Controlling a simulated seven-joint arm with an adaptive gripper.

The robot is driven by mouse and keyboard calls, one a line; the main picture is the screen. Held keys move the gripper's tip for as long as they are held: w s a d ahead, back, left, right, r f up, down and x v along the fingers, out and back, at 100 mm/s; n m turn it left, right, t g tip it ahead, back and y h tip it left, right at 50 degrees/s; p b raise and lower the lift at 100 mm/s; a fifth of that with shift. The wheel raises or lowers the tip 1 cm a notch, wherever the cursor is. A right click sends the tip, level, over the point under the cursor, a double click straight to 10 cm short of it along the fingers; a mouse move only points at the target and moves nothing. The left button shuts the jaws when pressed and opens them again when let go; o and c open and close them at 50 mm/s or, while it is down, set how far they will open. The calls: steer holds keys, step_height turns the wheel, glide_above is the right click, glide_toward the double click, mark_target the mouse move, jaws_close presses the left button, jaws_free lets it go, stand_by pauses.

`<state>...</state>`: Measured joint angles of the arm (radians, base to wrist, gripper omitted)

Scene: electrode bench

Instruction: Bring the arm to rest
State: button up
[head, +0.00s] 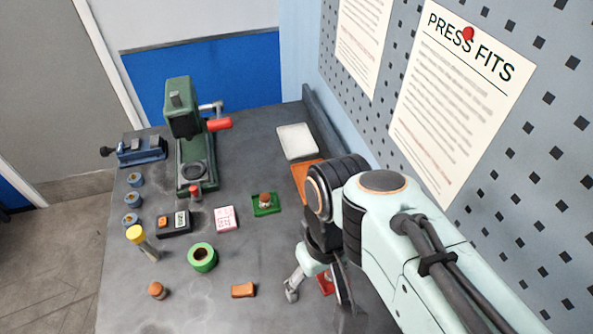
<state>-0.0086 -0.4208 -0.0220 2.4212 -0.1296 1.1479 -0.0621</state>
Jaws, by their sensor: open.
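My gripper (318,296) hangs over the right front part of the dark grey bench (215,300), below my pale green arm. Its two fingers are spread apart, with nothing visible held between them. A small red object (326,283) shows behind the fingers, partly hidden, and I cannot tell what it is. My arm hides the right part of the bench.
A green press (186,140) with a red handle stands at the back left, beside a blue vise (140,150). A pegboard wall (530,190) rises at right.

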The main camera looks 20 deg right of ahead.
steer(key=shift+m, duration=0.4)
steer(key=s, duration=0.1)
steer(key=s+f, duration=0.1)
steer(key=s, duration=0.2)
steer(key=shift+f, duration=0.25)
